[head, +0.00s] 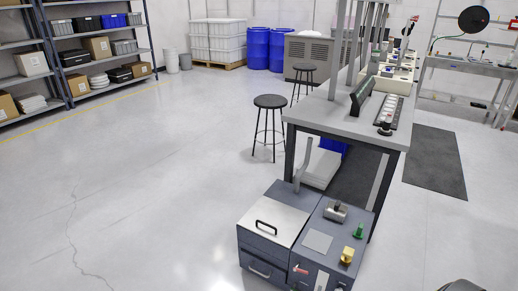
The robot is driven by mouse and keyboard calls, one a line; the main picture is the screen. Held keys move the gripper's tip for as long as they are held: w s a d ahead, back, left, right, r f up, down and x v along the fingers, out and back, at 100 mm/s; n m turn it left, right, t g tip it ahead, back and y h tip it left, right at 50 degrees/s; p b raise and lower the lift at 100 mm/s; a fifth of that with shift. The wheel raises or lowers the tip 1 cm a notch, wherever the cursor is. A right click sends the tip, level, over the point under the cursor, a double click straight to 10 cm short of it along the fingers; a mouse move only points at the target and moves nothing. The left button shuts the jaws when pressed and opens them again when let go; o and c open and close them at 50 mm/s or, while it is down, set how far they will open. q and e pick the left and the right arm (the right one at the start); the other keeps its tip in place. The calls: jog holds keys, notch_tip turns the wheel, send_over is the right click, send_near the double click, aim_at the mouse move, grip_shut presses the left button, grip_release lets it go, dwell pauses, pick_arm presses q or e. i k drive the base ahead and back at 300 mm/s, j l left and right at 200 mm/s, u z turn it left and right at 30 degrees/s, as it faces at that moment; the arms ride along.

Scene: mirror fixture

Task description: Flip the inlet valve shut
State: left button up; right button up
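A dark grey machine cabinet (270,232) with a pale lid and a black handle stands on the floor at the lower middle. On its right-hand top sit a silver cylindrical fitting with a dark knob (336,211), a green knob (358,231) and a yellow fitting (347,256). A small red part (300,269) shows on its front edge. I cannot tell which of these, if any, is the inlet valve or how it is set. Neither of my grippers is in view.
A long workbench (345,124) with posts and devices stands just behind the cabinet. Two black stools (271,102) stand left of it. Shelves (95,45) line the back left; blue drums (257,48) stand at the back. The floor at the left is clear.

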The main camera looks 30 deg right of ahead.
aim_at(296, 269)
jog(key=i+z, duration=0.1)
jog(key=z, duration=1)
